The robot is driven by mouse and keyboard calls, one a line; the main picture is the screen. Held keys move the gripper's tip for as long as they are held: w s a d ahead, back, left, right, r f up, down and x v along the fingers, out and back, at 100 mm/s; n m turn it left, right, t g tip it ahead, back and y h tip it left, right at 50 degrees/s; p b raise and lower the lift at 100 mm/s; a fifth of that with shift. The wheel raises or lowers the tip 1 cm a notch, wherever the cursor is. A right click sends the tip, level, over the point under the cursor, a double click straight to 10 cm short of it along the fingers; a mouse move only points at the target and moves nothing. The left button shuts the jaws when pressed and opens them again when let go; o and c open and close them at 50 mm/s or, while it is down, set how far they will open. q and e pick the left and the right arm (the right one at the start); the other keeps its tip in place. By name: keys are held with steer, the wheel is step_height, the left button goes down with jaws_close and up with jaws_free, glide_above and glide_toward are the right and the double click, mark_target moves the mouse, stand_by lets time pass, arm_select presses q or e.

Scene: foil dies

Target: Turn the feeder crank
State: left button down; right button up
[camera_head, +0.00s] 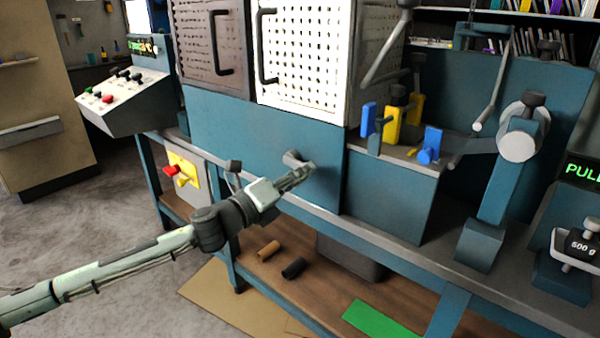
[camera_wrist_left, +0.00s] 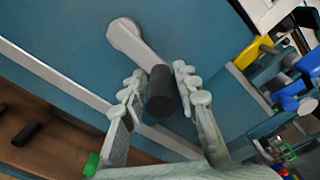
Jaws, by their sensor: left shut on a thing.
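The feeder crank (camera_head: 293,158) is on the lower blue front panel of the machine in the head view. In the left wrist view its light grey arm (camera_wrist_left: 138,45) runs from a round hub at the upper left down to a dark cylindrical handle (camera_wrist_left: 160,92). My left gripper (camera_head: 300,175) reaches it from the lower left in the head view. In the left wrist view the fingers (camera_wrist_left: 158,95) stand on both sides of the dark handle, shut on it. In the head view the gripper hides the handle. My right gripper is not in view.
Blue and yellow handled parts (camera_head: 392,122) stand to the right. A lower shelf (camera_head: 255,248) holds a brown and a black cylinder and a grey bin. A sloped control panel (camera_head: 125,100) is at the left.

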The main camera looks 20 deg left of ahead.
arm_select(q)
steer(key=shift+w+a+r, duration=0.2)
steer(key=shift+a+r, duration=0.1)
steer(key=shift+r, duration=0.05)
steer(key=c, duration=1.4)
jaws_free()
steer(key=shift+c, duration=0.2)
steer(key=shift+o, duration=0.4)
steer(key=shift+d+f, duration=0.1)
steer(key=shift+s+f, duration=0.1)
steer(key=shift+s, duration=0.05)
steer(key=v, duration=1.2)
steer(key=shift+m, duration=0.3)
